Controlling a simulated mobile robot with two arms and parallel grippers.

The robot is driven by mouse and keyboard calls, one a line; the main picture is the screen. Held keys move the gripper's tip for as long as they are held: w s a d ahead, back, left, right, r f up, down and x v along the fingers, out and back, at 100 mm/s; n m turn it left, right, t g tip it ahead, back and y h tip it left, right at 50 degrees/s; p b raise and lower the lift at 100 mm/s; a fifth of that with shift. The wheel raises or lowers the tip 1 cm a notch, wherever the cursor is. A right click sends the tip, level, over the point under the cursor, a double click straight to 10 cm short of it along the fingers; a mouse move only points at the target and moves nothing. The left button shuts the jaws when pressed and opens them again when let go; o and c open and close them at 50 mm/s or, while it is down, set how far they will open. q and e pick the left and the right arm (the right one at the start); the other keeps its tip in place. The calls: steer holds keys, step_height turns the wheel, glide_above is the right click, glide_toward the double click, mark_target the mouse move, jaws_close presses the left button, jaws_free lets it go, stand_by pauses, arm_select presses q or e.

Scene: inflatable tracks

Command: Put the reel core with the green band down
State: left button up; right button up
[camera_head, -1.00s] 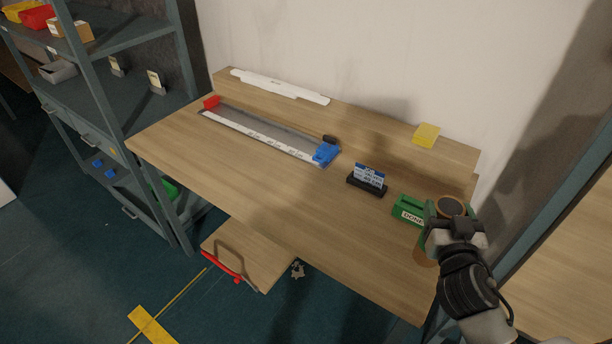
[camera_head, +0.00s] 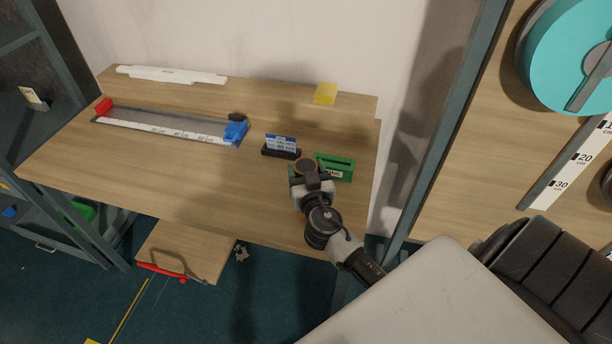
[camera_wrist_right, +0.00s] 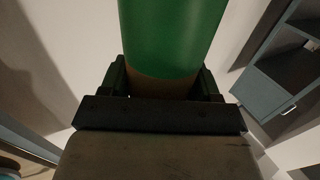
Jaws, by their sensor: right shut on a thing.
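The reel core with the green band shows from above in the head view as a round brownish end (camera_head: 305,162) at my right gripper (camera_head: 310,177). The right wrist view shows its wide green band (camera_wrist_right: 172,38) and a brown cardboard part (camera_wrist_right: 160,87) between the two fingers. The right gripper is shut on the core, over the right part of the wooden workbench (camera_head: 200,180). The core's lower end is hidden, so I cannot tell whether it touches the bench. My left gripper is not in view.
A yellow block (camera_head: 325,93) lies behind. A measuring rail (camera_head: 165,129) lies on the left. The bench's front middle is clear.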

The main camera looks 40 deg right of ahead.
step_height(320, 180, down, 2)
steer(key=shift+f, duration=0.1)
steer(key=shift+f+b, duration=0.15)
steer(key=shift+b, duration=0.2)
steer(key=o, duration=1.2)
